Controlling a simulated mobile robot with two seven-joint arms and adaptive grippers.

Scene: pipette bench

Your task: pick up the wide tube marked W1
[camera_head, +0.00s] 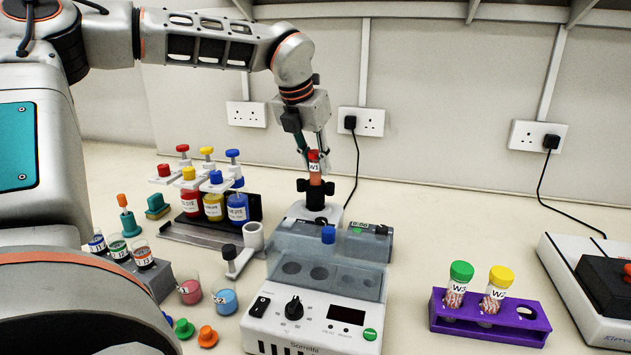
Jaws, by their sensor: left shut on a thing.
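The wide tube W1 (315,168) has a red cap and a white label reading W1. It stands upright at the back centre of the bench. My left gripper (313,155) comes down from above and is shut on it near the cap. The tube's lower end is at the black holder (316,193) of a small grey device; I cannot tell whether it sits in the holder or just above it. My right gripper is not in view.
A purple rack (490,326) holds the green-capped W3 tube (457,287) and yellow-capped W2 tube (497,288), with one empty hole at right. A machine with a clear lid (330,262) stands in front of W1. Dye bottles (213,206) stand left. Bench between the machine and rack is clear.

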